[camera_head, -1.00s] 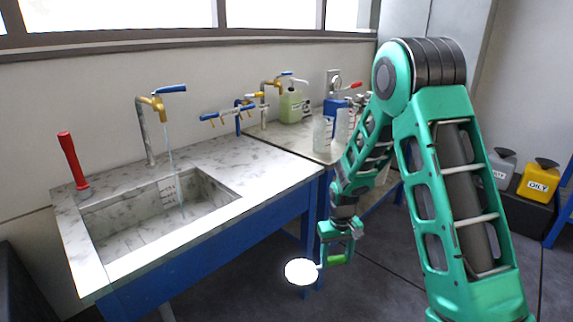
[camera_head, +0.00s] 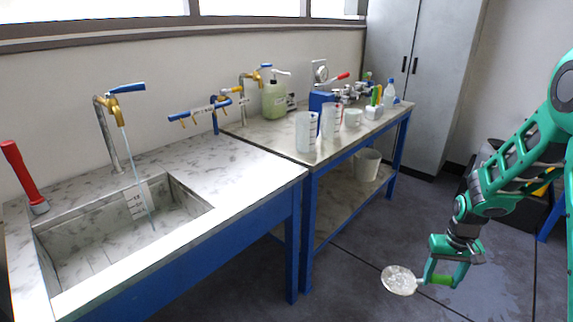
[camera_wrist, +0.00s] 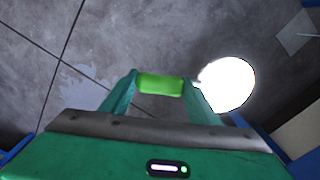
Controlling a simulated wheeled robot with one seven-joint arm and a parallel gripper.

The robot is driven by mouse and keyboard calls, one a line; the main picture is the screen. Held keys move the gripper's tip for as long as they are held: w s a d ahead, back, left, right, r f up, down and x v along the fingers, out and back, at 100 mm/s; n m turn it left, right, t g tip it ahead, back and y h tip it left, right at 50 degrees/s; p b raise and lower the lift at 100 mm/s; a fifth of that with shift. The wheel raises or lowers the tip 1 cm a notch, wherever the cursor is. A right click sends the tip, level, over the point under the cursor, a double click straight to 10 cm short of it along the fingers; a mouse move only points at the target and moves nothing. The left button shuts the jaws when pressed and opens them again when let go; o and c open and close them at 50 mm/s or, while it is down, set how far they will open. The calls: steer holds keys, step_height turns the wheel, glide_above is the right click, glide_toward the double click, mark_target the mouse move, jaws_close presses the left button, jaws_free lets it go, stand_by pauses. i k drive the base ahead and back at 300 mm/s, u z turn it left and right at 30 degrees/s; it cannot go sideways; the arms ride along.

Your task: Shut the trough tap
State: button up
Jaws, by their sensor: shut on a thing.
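The trough tap (camera_head: 113,104) is a brass tap with a blue lever (camera_head: 127,88) on a bent steel pipe at the back of the stone trough (camera_head: 180,205). A thin stream of water (camera_head: 137,175) runs from its spout into the trough. My gripper (camera_head: 440,279) is low over the floor at the right, well away from the tap. It is shut on the green handle of a round pale scoop-like thing (camera_head: 398,280). In the wrist view the round part (camera_wrist: 228,84) shows bright white beside the green grip (camera_wrist: 160,84) between my fingers.
A red upright handle (camera_head: 24,177) stands at the trough's left. A blue multi-outlet fitting (camera_head: 205,110) is right of the tap. A side bench (camera_head: 270,132) holds a soap bottle (camera_head: 275,99), beakers (camera_head: 306,131) and other bottles. Open floor lies before the benches.

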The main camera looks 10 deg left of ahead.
mark_target(242, 172)
steer(key=u, duration=0.05)
steer(key=k, duration=1.1)
steer(key=u, duration=0.85)
steer(key=i, duration=1)
steer(key=z, duration=0.05)
